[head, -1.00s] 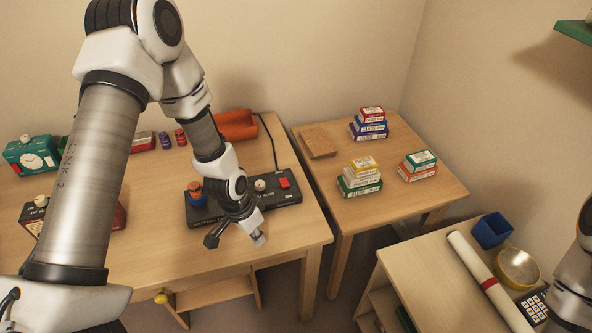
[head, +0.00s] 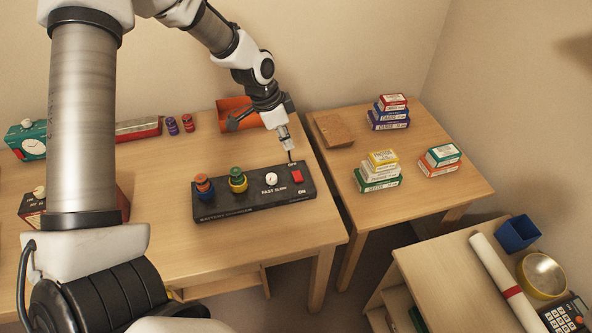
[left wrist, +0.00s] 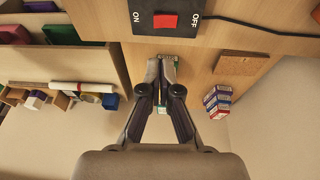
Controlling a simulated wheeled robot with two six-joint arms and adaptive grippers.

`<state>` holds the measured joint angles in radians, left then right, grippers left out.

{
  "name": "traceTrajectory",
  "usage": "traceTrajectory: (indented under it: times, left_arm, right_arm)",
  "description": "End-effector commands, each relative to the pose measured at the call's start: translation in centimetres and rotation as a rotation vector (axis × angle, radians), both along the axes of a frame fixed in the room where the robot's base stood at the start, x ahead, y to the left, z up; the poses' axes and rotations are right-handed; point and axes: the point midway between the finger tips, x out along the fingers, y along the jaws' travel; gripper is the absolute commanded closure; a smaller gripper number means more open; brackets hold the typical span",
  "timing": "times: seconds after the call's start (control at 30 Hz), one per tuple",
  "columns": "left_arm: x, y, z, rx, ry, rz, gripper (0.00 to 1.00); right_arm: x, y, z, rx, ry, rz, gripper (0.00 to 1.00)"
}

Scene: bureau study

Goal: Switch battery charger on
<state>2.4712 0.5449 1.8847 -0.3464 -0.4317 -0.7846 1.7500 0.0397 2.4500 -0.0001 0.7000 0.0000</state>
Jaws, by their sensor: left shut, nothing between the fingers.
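ON is printed on the near side of the switch. In the left wrist view the red switch (left wrist: 165,21) lies between ON and OFF. I cannot tell which way it is tipped. My left gripper (head: 284,144) is shut and empty, above the charger's back edge near the switch; the closed fingers (left wrist: 162,62) show in the left wrist view. My right gripper is out of view.
An orange tray (head: 232,107) stands behind the charger. A side table at the right holds several stacked small boxes (head: 380,178) and a brown board (head: 333,130). A lower shelf (head: 440,265) stands front right. The desk in front of the charger is clear.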

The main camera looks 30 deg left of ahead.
Motion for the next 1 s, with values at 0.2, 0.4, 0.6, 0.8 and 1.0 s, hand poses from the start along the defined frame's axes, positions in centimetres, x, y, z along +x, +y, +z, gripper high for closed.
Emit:
traceTrajectory:
  times: [0.2,0.4,0.6,0.8,1.0]
  left_arm:
    - [0.8,-1.1,-4.9,0.002,0.005,0.000,1.00]
    - [1.2,-1.8,-8.9,0.001,0.003,0.001,1.00]
    - [1.1,-2.0,-11.0,0.002,0.000,0.001,1.00]
    - [1.1,-2.0,-11.1,0.002,0.000,0.001,1.00]
    - [1.1,-2.0,-11.4,0.002,0.000,0.001,1.00]
  right_arm:
    - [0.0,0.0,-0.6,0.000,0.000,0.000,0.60]
    - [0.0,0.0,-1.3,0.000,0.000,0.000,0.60]
    - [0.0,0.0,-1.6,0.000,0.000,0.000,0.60]
    - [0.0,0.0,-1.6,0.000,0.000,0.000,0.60]
    - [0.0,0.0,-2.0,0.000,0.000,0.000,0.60]
